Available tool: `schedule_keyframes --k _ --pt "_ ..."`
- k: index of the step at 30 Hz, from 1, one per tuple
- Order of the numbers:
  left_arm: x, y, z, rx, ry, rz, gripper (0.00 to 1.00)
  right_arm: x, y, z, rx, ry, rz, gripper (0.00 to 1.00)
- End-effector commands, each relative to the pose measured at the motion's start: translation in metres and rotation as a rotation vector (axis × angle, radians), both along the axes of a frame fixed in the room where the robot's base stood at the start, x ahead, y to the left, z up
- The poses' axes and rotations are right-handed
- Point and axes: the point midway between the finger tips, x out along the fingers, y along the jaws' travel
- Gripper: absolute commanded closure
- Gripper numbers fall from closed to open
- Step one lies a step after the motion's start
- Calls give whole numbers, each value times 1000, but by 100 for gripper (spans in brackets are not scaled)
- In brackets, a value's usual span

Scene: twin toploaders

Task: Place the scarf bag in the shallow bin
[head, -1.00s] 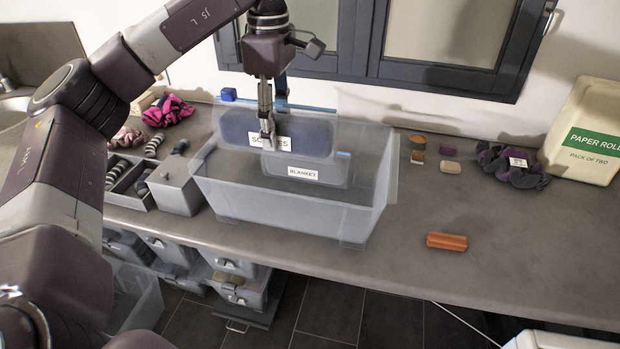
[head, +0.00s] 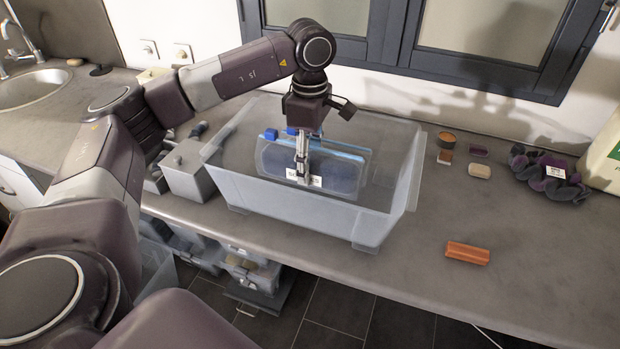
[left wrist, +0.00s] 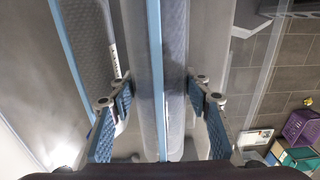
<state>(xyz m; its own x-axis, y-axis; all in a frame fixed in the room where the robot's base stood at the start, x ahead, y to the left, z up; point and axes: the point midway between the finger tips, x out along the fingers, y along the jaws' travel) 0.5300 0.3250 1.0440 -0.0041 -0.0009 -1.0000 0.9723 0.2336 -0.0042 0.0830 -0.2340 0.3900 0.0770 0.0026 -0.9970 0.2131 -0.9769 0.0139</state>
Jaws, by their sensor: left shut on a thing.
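The scarf bag (head: 342,178) is a flat blue-grey translucent pouch with a white label, partly hidden by the fingers. My left gripper (head: 302,172) is shut on it, pointing down inside the translucent bin (head: 300,212) on the counter. In the left wrist view, the bag's blue top strip (left wrist: 156,70) runs between the fingers (left wrist: 160,92). Another pouch with a blue strip (left wrist: 70,50) and a label stands close beside it. I cannot tell whether the held bag touches the bin floor. My right gripper is not in view.
A grey box (head: 187,172) stands left of the bin. To the right are an orange block (head: 467,253), several small items and a dark scrunchie (head: 548,174) with a tag. The counter (head: 400,285) is clear in front of the bin. The window wall is behind.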

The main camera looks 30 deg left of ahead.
Motion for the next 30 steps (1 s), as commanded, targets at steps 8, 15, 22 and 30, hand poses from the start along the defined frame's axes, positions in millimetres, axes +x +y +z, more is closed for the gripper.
schedule_keyframes --k 8,15,22,30 --pt "0 0 -25 0 0 0 95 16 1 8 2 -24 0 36" --pt "0 0 -54 0 -1 1 95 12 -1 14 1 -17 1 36" --pt "1 0 -56 0 -3 0 95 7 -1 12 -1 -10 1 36" --pt "0 0 -58 0 0 0 40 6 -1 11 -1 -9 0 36"
